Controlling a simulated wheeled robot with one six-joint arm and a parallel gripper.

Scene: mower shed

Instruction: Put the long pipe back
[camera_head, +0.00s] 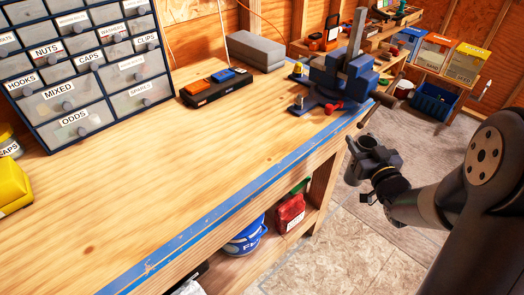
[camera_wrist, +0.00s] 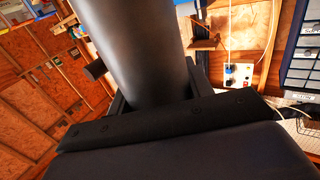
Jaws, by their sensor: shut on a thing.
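My gripper (camera_head: 366,160) is beside the right end of the workbench, just past its blue edge and over the floor. It is shut on a thick dark grey pipe. The pipe (camera_wrist: 140,45) fills the upper middle of the wrist view, between the jaws, and runs out of the top of the picture. In the head view only a short grey part of the pipe (camera_head: 352,172) shows at the jaws, so its full length cannot be told there. A blue vise (camera_head: 335,80) stands on the bench corner, with a grey bar (camera_head: 357,35) upright in it.
The workbench (camera_head: 170,150) is mostly clear in front. Drawers (camera_head: 90,50), a dark tray (camera_head: 215,88) and a grey block (camera_head: 255,50) stand at its back. A red container (camera_head: 290,213) and a blue-and-white tub (camera_head: 245,238) are underneath. Boxes (camera_head: 435,50) stand on a far shelf.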

